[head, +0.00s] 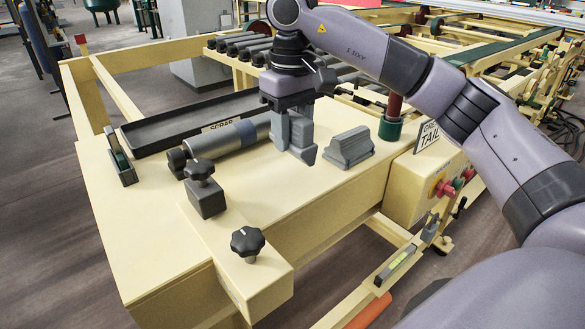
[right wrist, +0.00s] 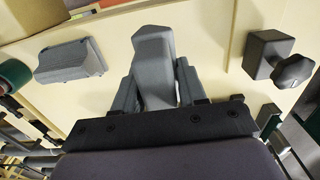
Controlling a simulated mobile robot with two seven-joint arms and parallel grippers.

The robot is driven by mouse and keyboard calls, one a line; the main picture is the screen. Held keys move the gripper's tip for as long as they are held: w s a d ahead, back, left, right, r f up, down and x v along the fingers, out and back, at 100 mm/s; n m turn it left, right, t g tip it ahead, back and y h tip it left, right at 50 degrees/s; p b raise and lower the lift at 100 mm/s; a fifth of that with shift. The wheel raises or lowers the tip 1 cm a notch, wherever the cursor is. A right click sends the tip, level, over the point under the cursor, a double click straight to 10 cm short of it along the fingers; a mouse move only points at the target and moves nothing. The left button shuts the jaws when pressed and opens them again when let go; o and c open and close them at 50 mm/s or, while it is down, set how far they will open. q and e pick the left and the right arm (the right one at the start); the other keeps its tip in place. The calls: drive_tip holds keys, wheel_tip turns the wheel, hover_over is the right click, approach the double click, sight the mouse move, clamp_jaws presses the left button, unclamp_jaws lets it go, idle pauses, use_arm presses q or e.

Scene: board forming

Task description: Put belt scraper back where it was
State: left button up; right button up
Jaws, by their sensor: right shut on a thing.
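My right gripper (head: 296,150) is over the cream table (head: 250,190), pointing down. It is shut on a grey tapered block, which I take to be the belt scraper (right wrist: 153,55). In the right wrist view the block sits between the two fingers (right wrist: 155,88). In the head view the fingers partly hide it, and I cannot tell whether it touches the table. A similar grey wedge-shaped block (head: 349,147) rests on the table just right of the gripper; it also shows in the right wrist view (right wrist: 70,60). My left gripper is not in view.
A roller (head: 215,141) lies left of the gripper, in front of the dark scrap tray (head: 165,128). A black-knobbed clamp block (head: 206,197) stands at the front left. A green-based red post (head: 391,127) and control box (head: 425,180) are right. The table's front middle is clear.

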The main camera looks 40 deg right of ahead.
sight(293, 161)
wheel_tip(293, 161, down, 2)
drive_tip(key=shift+f, duration=2.15)
drive_tip(key=shift+f, duration=0.15)
drive_tip(key=o, duration=1)
